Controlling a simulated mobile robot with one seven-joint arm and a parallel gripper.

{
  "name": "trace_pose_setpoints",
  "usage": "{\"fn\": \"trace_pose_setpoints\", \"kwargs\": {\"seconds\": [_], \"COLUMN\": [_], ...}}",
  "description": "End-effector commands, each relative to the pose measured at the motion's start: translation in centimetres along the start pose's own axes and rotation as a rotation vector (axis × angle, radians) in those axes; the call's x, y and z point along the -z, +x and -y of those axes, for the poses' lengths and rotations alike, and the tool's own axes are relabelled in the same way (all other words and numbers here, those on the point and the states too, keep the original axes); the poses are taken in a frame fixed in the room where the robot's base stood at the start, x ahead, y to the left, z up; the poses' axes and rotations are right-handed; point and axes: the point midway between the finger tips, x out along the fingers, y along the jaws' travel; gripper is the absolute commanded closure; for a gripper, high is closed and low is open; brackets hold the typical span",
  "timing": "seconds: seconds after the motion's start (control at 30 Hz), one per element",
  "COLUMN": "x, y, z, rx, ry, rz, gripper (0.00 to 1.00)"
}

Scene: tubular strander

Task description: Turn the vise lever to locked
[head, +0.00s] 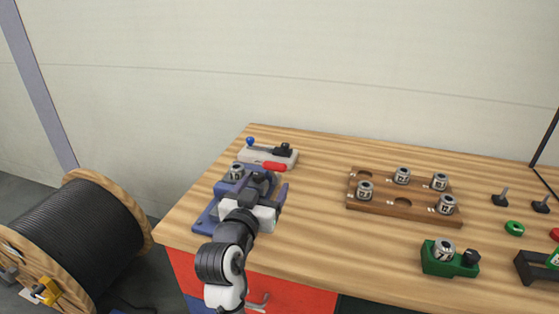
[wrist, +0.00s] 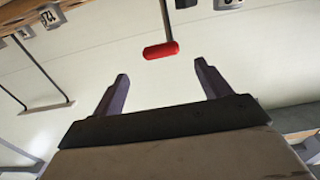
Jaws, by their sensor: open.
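The vise (head: 207,219) is a blue body on the left of the bench, partly hidden by my arm; a grey metal die (head: 237,171) sits in its top. A lever with a red grip (head: 273,166) shows just beyond my gripper. In the wrist view the red grip (wrist: 161,50) hangs on a thin dark rod (wrist: 166,20), ahead of the fingertips and roughly centred between them. My gripper (wrist: 161,71) is open and empty, with no finger visibly touching the grip. In the head view my gripper (head: 263,187) is over the vise; the lever's pivot is unclear.
A grey fixture (head: 250,155) with a blue ball knob and black clamp stands close behind. A brown rack (head: 380,207) with several dies lies to the right, and a green block (head: 437,262) in front of it. Bare bench (head: 310,225) separates vise and rack.

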Motion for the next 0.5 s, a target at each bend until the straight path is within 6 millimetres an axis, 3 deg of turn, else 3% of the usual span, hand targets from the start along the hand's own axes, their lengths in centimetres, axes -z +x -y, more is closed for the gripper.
{"fn": "trace_pose_setpoints", "kwargs": {"seconds": [0.3, 0.5], "x": [0.4, 0.3], "y": [6.9, 9.9], "z": [0.0, 0.1], "rx": [0.0, 0.001], "ry": [-0.001, 0.001], "rz": [0.0, -0.001], "gripper": [0.24, 0.24]}}
